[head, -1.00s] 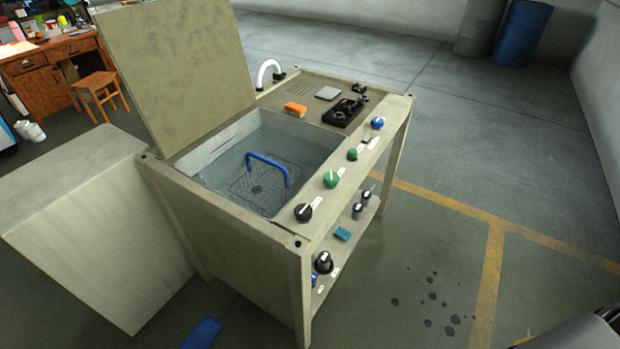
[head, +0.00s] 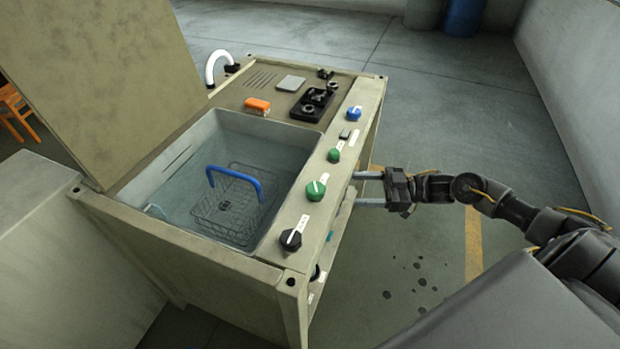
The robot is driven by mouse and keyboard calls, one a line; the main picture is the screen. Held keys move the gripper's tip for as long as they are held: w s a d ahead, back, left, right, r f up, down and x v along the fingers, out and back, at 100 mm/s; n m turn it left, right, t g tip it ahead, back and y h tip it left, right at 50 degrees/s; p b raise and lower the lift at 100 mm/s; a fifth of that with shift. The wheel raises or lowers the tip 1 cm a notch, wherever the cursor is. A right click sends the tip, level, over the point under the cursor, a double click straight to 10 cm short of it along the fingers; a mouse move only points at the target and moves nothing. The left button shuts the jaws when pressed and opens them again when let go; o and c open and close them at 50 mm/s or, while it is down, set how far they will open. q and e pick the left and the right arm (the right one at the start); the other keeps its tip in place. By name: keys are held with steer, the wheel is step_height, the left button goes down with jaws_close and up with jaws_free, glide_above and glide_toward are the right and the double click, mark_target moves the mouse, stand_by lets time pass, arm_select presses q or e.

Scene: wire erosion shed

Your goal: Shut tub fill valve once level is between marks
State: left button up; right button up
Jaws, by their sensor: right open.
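The tub (head: 222,118) is set into the bench top and holds clear water; I cannot make out any level marks. A wire basket (head: 225,210) with a blue handle stands in the water. Along the bench's front rail are a black knob (head: 291,239), a larger green knob (head: 316,190), a smaller green knob (head: 334,155) and a blue knob (head: 353,113). Their labels are too small to read, so I cannot tell which is the fill valve. My right gripper (head: 362,188) is open and empty, its fingers pointing left beside the rail near the green knobs. My left gripper is out of view.
A raised lid (head: 110,80) stands behind the tub. An orange object (head: 257,105), a grey pad (head: 290,83) and black fixtures (head: 313,103) lie on the bench top. A white curved pipe (head: 213,66) rises at the back.

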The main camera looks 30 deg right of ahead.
mark_target(322, 187)
steer(key=shift+g+y, duration=0.3)
steer(key=shift+y, duration=0.1)
steer(key=x, duration=0.3)
steer(key=p+x, duration=0.1)
steer(key=x, duration=0.2)
steer(key=r+p+x, duration=0.1)
steer(key=x, duration=0.2)
steer(key=shift+s+a, duration=0.2)
steer(key=shift+a, duration=0.35)
steer(key=shift+w+a+p, duration=0.2)
steer(key=shift+a+p, duration=0.1)
steer(key=shift+a, duration=0.15)
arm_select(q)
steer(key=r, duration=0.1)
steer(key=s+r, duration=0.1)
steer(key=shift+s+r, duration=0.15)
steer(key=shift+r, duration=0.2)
arm_select(e)
steer(key=shift+f, duration=0.1)
